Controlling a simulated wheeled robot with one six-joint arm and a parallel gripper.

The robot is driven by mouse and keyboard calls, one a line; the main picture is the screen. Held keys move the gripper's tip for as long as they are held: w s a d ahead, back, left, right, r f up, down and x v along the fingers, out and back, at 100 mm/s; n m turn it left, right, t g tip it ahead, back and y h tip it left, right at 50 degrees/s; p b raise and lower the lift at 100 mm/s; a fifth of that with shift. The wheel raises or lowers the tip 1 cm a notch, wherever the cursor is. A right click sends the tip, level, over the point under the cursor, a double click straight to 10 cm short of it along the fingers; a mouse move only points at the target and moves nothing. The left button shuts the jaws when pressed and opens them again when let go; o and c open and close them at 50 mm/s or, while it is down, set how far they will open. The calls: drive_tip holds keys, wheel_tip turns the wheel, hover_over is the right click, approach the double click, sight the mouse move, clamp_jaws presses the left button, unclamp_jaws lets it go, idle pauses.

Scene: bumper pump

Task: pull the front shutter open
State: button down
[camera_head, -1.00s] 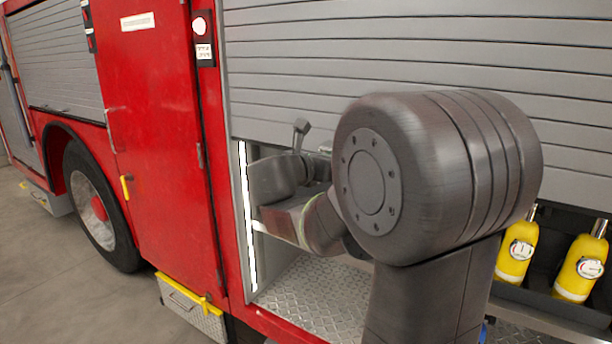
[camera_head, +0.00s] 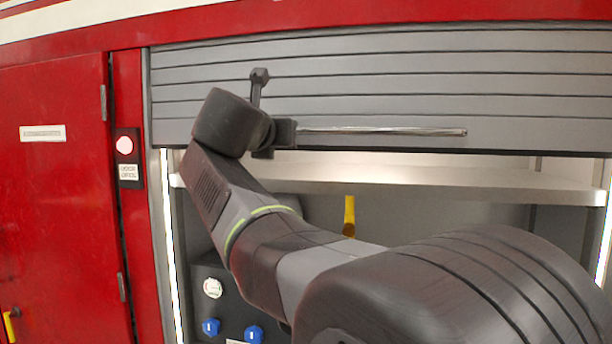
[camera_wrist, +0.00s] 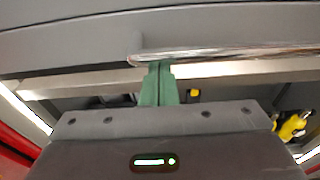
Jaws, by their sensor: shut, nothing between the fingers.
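The front shutter (camera_head: 400,85) is a grey slatted roller door, raised part way, with its lower edge above the open compartment. A shiny bar handle (camera_head: 380,131) runs along its lowest slats; it also crosses the upper wrist view (camera_wrist: 230,52). My gripper (camera_head: 290,132) is at the left end of the bar in the head view, its fingers mostly hidden by my wrist. In the wrist view my green fingers (camera_wrist: 158,68) are shut together, empty, with their tips at the bar's lower edge. I cannot tell whether they touch it.
A bright shelf (camera_head: 400,178) spans the compartment below the shutter. A panel with blue sockets (camera_head: 211,327) sits lower left, and a yellow object (camera_head: 349,215) stands behind my arm. A red door (camera_head: 55,200) and a lit button (camera_head: 124,145) are at the left.

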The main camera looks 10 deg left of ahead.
approach(278, 113)
drive_tip(key=shift+w+d+f, duration=0.4)
drive_tip(key=shift+w+d, duration=0.15)
drive_tip(key=shift+d, duration=0.15)
drive_tip(key=shift+w+d+f, duration=0.45)
drive_tip(key=shift+w+d, duration=0.1)
drive_tip(key=shift+d, duration=0.1)
wheel_tip(278, 113, down, 5)
drive_tip(key=b, duration=0.2)
drive_tip(key=s+r+b, duration=0.1)
drive_tip(key=s+r, duration=0.1)
drive_tip(key=s, duration=0.7)
drive_tip(key=shift+a+r, duration=0.15)
drive_tip(key=shift+a, duration=0.25)
drive_tip(key=shift+w, duration=0.1)
drive_tip(key=w+p, duration=0.1)
drive_tip(key=w, duration=0.2)
drive_tip(key=w+r+p, duration=0.1)
drive_tip(key=w, duration=0.2)
drive_tip(key=w+r+p, duration=0.1)
drive_tip(key=w, duration=0.2)
drive_tip(key=shift+d+r, duration=0.25)
drive_tip(key=shift+d, duration=0.15)
